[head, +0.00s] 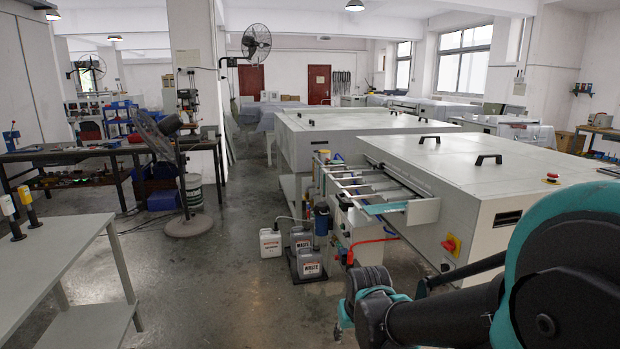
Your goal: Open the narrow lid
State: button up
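The plate processor (540,230) is a large light-grey box on the right in the head view. Its flat top carries lid panels with black bar handles: one handle (429,139) toward the back and another handle (489,159) nearer me. The lids look shut and lie flat. I cannot clearly tell which panel is the narrow lid, as the seams are faint. My arm crosses the lower right, in front of the machine and apart from its handles. I cannot make out my gripper's fingers; they are hidden or outside the picture.
A roller feed frame (375,190) sticks out from the machine's left side. Waste containers (307,262) and hoses stand below it. A red-and-yellow switch (451,244) is on the front. A grey table (60,250) stands left. The floor between (215,280) is open.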

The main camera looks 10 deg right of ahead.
aim_at(580, 165)
jog(key=i+l, duration=0.1)
jog(key=l, duration=0.35)
jog(key=i+l, duration=0.15)
jog(key=l, duration=0.3)
jog(key=l+u, duration=0.1)
jog(key=l, duration=1.95)
jog(key=l+u, duration=0.15)
jog(key=l, duration=0.9)
jog(key=k+l, duration=0.15)
jog(key=l, duration=0.9)
jog(key=l+u, duration=0.15)
jog(key=l, duration=0.85)
jog(key=k+l+u, duration=0.1)
jog(key=l, duration=0.95)
jog(key=k+l, duration=0.3)
jog(key=l, duration=0.7)
jog(key=k+l+u, duration=0.15)
jog(key=l, duration=0.85)
jog(key=l+u, duration=0.15)
jog(key=l, duration=0.4)
jog(key=l+u, duration=0.1)
jog(key=l, duration=0.5)
jog(key=k+l+u, duration=0.15)
jog(key=l, duration=0.4)
jog(key=k+l+u, duration=0.1)
jog(key=l, duration=0.45)
jog(key=i+j+u, duration=0.2)
